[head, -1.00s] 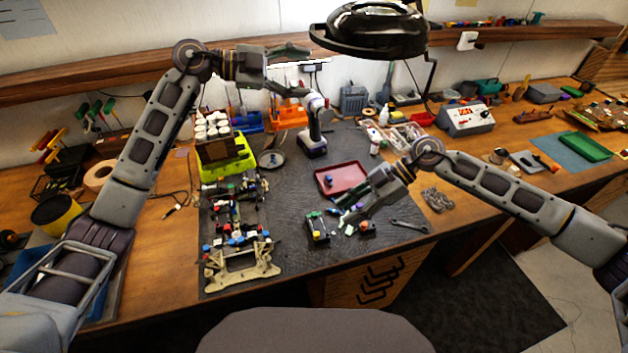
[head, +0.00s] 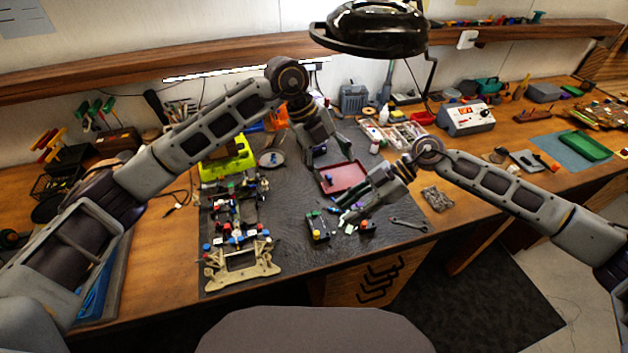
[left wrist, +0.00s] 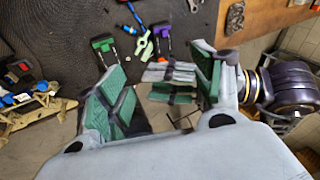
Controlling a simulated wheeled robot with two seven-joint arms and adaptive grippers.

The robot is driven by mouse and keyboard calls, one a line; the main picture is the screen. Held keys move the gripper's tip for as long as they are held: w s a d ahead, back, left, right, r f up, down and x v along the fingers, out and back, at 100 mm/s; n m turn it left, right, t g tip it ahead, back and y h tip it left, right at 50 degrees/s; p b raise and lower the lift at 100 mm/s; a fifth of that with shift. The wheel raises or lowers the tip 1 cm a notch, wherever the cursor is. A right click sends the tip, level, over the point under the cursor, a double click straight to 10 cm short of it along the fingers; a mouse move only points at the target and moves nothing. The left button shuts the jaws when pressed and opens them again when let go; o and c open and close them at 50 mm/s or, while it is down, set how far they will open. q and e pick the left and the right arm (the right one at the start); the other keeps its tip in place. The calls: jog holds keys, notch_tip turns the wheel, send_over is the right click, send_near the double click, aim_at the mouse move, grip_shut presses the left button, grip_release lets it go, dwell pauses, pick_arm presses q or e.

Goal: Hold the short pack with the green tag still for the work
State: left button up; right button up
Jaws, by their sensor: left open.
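Two short packs lie near the front of the dark mat. My left gripper (head: 328,158) is open and empty, above the mat behind the packs. Its green-padded fingers frame the left wrist view (left wrist: 160,98). My right gripper (head: 346,211) is low, just behind and between the packs; whether its fingers hold anything is unclear.
A red tray (head: 343,178) lies behind the packs. A wrench (head: 409,226) lies to their right. The car chassis (head: 240,264) and its parts fill the mat's left side. A lamp (head: 370,30) hangs above. The mat between chassis and left pack is clear.

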aim_at(314, 212)
pick_arm(q)
jog(key=s+a+f+m+y, duration=0.1)
jog(key=s+a+f+y, duration=0.1)
jog(key=a+f+y, duration=0.2)
jog(key=shift+s+f+t+y, duration=0.15)
jog(key=shift+f+t+y, duration=0.15)
jog(key=shift+f+y, duration=0.25)
jog(key=shift+f, duration=0.1)
jog(key=shift+f, duration=6.8)
jog(key=c, duration=1.2)
pick_arm(e)
jog(key=shift+o, duration=0.5)
